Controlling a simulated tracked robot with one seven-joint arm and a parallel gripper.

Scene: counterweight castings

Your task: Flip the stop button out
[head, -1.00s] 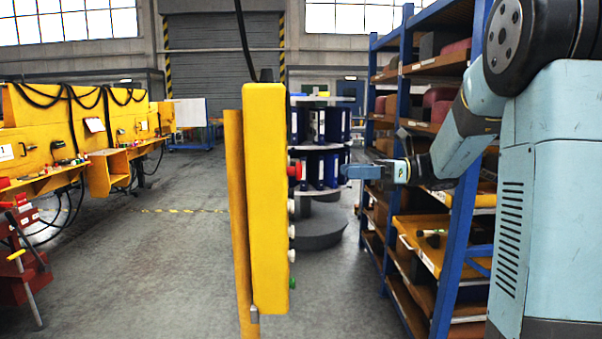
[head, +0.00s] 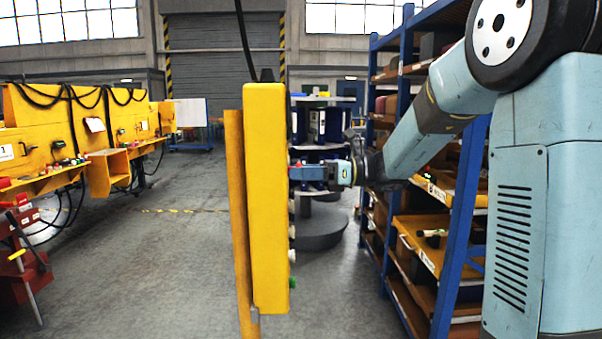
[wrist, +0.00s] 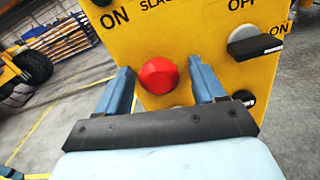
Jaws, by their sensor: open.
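The red stop button (wrist: 158,76) is a round mushroom head on the yellow control box (wrist: 190,35). In the wrist view it sits between the two blue fingers of my gripper (wrist: 165,80), which are open, one on each side, with a gap to each. In the head view the yellow box (head: 265,200) is seen edge-on, with my gripper (head: 308,173) at its right side. Only a little of the red button (head: 292,170) shows there; my fingers hide the rest. I cannot tell if the fingers touch the box.
A black switch (wrist: 257,46) is at the upper right of the button, and a dark knob (wrist: 244,98) is near the right finger. A blue shelf rack (head: 455,230) stands behind my arm. The floor (head: 150,270) left of the box is clear.

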